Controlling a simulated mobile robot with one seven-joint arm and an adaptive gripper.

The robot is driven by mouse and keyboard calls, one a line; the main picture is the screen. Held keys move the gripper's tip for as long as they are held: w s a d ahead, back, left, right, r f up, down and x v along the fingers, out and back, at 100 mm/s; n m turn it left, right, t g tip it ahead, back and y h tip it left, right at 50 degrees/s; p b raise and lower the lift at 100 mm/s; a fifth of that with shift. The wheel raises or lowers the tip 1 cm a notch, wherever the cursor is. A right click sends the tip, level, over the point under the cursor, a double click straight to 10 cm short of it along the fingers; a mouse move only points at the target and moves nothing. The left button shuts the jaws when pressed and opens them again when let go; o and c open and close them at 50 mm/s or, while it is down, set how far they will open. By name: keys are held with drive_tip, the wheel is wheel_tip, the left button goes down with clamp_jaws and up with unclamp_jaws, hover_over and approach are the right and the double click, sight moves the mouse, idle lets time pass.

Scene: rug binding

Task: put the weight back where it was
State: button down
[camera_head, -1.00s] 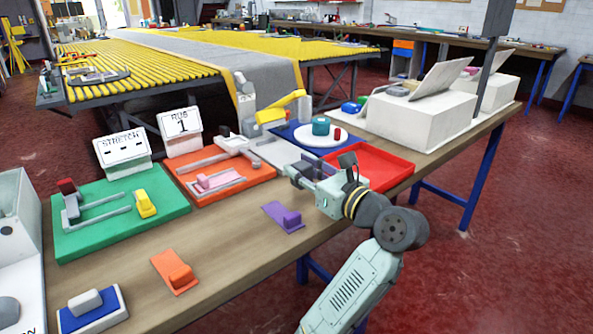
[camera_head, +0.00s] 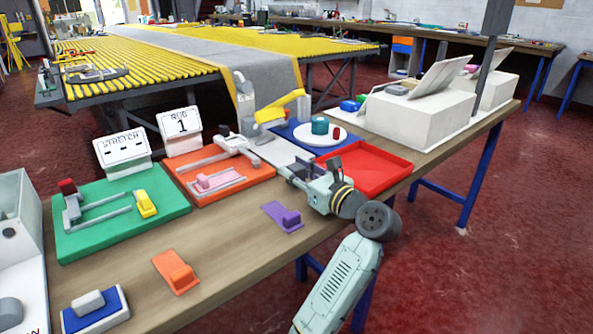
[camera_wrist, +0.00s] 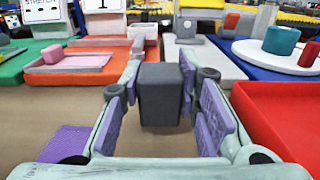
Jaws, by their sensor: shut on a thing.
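The weight looks like a dark grey block (camera_wrist: 160,94) between the fingers of my gripper (camera_wrist: 160,100) in the wrist view. The purple pads stand on either side of it, and my gripper is shut on it. In the head view my gripper (camera_head: 290,172) is over the table's middle, left of the red tray (camera_head: 372,168) and to the right of the orange board (camera_head: 235,180). The block is hard to make out there. Its underside and its height above the table are not clear.
A purple piece (camera_head: 283,216) lies just in front of my gripper. A blue mat with a white disc (camera_head: 308,138) lies behind. The green board (camera_head: 170,205) is at left, and an orange piece (camera_head: 176,272) lies nearer. Bare wood (camera_head: 235,235) is free between them.

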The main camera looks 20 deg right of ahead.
drive_tip(key=shift+f, duration=0.55)
drive_tip(key=c, duration=1.2)
unclamp_jaws()
drive_tip(key=shift+f, duration=0.3)
drive_tip(key=shift+r, duration=0.65)
drive_tip(key=v, duration=0.4)
drive_tip(key=b+v, duration=0.1)
drive_tip(key=v, duration=0.7)
drive_tip(key=shift+r, duration=0.25)
